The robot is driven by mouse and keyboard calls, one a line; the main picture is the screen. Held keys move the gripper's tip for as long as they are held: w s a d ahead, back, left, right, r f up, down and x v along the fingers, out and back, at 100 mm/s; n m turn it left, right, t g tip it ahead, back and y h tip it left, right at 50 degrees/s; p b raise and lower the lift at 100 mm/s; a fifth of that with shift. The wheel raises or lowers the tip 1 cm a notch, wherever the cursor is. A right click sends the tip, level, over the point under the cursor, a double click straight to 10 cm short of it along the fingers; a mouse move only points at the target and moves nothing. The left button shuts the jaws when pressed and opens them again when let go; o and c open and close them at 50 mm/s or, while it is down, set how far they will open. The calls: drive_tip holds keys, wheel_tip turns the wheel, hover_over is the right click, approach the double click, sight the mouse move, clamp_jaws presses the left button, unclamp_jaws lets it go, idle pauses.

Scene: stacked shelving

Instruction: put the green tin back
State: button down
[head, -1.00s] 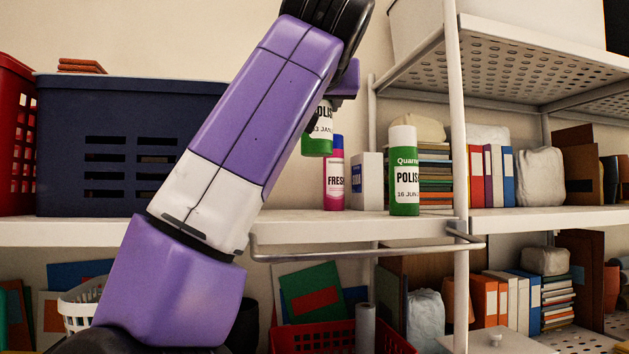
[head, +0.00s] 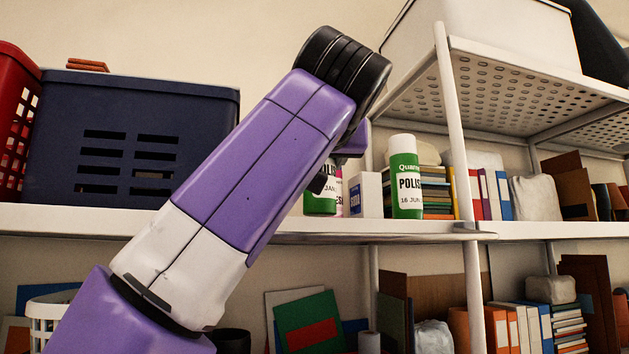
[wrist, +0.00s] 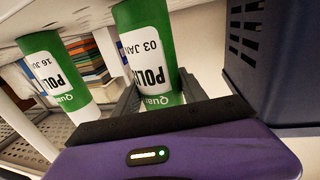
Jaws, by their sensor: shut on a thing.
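A green tin with a white POLISH label dated JAN (wrist: 147,52) is between the fingers of my gripper (wrist: 158,98), which is shut on it. In the head view the held tin (head: 319,202) is mostly hidden behind my arm. Its base is near the level of the shelf surface (head: 377,227); I cannot tell whether it touches. A second green POLISH tin, dated 16 JUN and white-topped (head: 405,178), stands upright on the shelf to the right. It also shows in the wrist view (wrist: 52,70), left of the held tin, with a gap between them.
A white and blue box (head: 365,195) stands between the tins, further back. A pink can (head: 339,192) is partly hidden behind the held tin. A navy crate (head: 130,185) and a red basket (head: 14,130) fill the left.

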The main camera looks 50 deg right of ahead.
drive_tip(key=shift+s+f, duration=0.1)
drive_tip(key=shift+f, duration=0.2)
drive_tip(key=shift+f, duration=0.1)
drive_tip(key=shift+f, duration=0.15)
drive_tip(key=c, duration=0.6)
unclamp_jaws()
drive_tip(key=shift+r, duration=0.2)
drive_tip(key=b+v, duration=0.2)
drive_tip(key=v, duration=1)
drive_tip(key=shift+b, duration=0.3)
drive_tip(key=shift+a, duration=0.15)
